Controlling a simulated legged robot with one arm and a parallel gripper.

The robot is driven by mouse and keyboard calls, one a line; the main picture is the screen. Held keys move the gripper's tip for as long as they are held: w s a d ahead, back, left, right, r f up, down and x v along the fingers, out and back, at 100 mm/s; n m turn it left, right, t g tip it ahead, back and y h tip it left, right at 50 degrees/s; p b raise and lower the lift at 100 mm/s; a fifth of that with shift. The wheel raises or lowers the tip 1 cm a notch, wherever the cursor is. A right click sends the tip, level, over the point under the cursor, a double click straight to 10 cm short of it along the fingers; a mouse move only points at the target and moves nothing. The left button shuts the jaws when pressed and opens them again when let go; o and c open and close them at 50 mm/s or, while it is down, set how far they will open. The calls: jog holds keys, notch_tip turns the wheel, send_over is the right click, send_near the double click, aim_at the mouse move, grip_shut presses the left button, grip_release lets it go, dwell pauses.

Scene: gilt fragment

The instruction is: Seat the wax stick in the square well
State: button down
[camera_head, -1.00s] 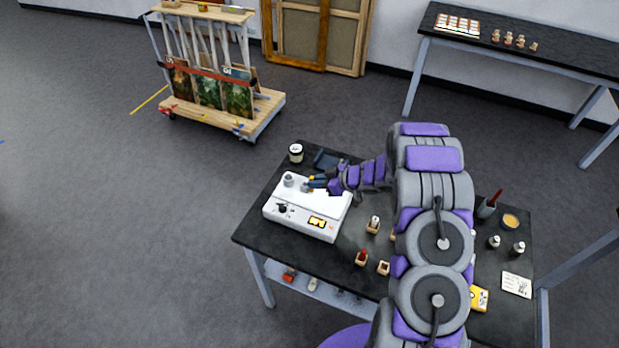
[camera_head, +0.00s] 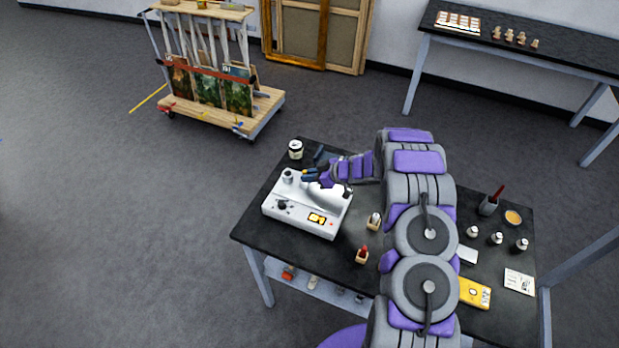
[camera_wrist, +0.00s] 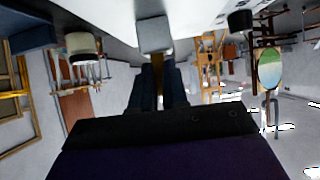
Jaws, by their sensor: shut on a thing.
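My gripper (camera_head: 307,174) is above the white machine (camera_head: 276,214), near its grey post (camera_head: 287,176). In the wrist view my fingers (camera_wrist: 158,85) point at a grey block, likely that post (camera_wrist: 153,35). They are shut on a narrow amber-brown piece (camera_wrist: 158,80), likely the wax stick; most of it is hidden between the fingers. Small wooden blocks stand right of the machine: one holds a pale-topped piece (camera_head: 374,222), another a red piece (camera_head: 362,255). I cannot tell which thing has the square well; no empty well shows clearly now.
A jar (camera_head: 295,150) stands behind the machine. My arm crosses above the black table (camera_head: 345,273) and hides its middle. A yellow box (camera_head: 474,292), several small bottles, a card (camera_head: 519,282) and a brush cup (camera_head: 489,205) are at the right.

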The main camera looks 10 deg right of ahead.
jog(key=c, duration=1.1)
grip_release()
jog(key=shift+c, duration=0.2)
